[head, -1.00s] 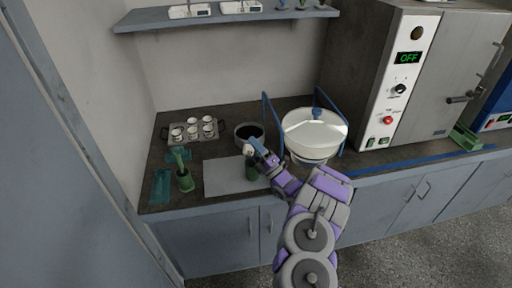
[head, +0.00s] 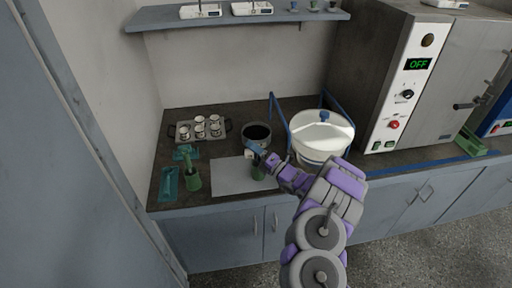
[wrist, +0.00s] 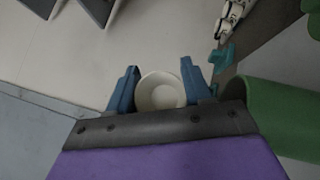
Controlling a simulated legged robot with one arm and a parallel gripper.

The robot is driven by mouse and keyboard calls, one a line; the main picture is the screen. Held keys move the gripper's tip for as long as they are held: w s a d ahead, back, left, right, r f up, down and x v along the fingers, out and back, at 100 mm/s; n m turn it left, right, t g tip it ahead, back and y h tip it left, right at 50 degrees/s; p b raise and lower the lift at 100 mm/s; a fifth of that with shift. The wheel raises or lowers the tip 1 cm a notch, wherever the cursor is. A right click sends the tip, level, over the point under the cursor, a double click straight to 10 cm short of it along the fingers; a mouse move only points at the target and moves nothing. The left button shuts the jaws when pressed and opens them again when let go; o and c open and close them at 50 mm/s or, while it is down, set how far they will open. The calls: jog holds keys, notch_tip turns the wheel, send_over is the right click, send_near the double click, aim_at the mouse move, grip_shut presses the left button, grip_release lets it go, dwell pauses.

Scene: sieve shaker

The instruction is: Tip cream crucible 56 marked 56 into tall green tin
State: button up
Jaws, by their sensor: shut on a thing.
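My gripper (head: 257,153) is shut on a small cream crucible (wrist: 160,91), held between two blue fingertips in the wrist view. I look into its round pale mouth there; the mark 56 is not visible. In the head view the crucible (head: 248,153) is a small pale spot at the fingertips.
Behind are a rack of several white crucibles (head: 182,138) and a dark pan (head: 256,130). A white sieve shaker (head: 322,142) stands close on the right.

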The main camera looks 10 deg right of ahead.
jog(key=shift+d+f, duration=0.15)
jog(key=shift+f, duration=0.3)
jog(key=shift+d+r+n+g+h+p, duration=0.15)
jog(key=shift+r+n+g+h+p, duration=0.15)
jog(key=shift+r+p, duration=0.15)
jog(key=shift+w+r+n+g+h+p, duration=0.3)
jog(key=shift+n+g+h+p, duration=0.1)
jog(key=shift+n+g+p, duration=0.4)
jog(key=shift+n+h+p, duration=0.3)
jog(key=shift+n, duration=0.1)
jog(key=shift+a, duration=0.2)
jog(key=shift+a+r, duration=0.1)
